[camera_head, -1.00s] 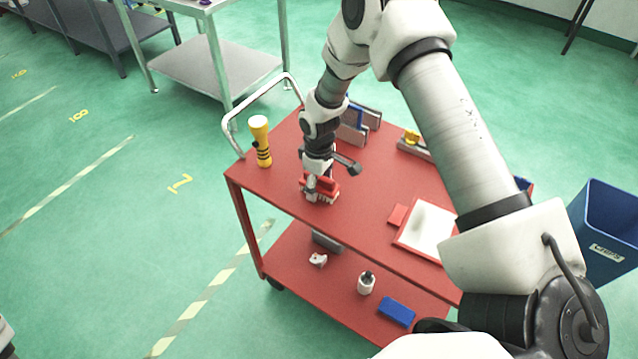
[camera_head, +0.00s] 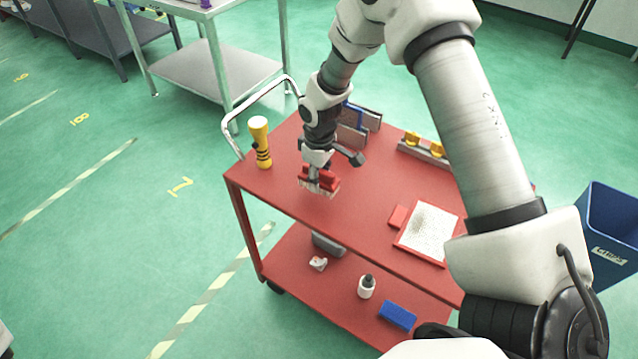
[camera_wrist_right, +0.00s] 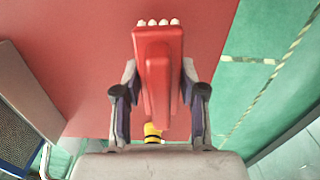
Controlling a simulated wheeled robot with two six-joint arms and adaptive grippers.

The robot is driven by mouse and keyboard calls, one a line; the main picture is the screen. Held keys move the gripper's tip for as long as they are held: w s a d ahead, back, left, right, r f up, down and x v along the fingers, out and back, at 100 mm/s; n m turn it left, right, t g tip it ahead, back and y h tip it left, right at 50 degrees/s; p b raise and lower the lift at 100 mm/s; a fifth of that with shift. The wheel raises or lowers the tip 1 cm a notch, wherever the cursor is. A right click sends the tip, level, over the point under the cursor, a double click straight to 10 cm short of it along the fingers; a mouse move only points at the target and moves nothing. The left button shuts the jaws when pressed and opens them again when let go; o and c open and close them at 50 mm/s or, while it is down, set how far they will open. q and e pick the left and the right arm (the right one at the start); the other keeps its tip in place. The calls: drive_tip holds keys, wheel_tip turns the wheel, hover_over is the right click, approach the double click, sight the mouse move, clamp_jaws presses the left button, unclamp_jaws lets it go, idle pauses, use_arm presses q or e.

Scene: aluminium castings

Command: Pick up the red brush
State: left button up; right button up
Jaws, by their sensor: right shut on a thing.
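The red brush (camera_head: 321,181) has a red body and pale bristles. In the head view it hangs from my right gripper (camera_head: 318,170), bristles down, and seems to be a little above the red trolley's top (camera_head: 290,215). In the right wrist view the brush (camera_wrist_right: 157,60) lies between the two fingers of my right gripper (camera_wrist_right: 158,95), which is shut on it; pale bristle tips show at its far end. My left gripper is not in view.
A yellow torch (camera_head: 261,142) stands near the trolley's left corner. A blue bin (camera_head: 610,225) stands beyond the trolley's right side.

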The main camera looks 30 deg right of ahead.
drive_tip(key=s+a+r+b, duration=0.1)
drive_tip(key=s+a+b, duration=0.2)
drive_tip(key=s, duration=1.1)
drive_tip(key=a, duration=0.3)
drive_tip(key=shift+a+b, duration=0.25)
drive_tip(key=shift+b, duration=0.05)
drive_tip(key=shift+r, duration=0.1)
drive_tip(key=shift+o, duration=0.8)
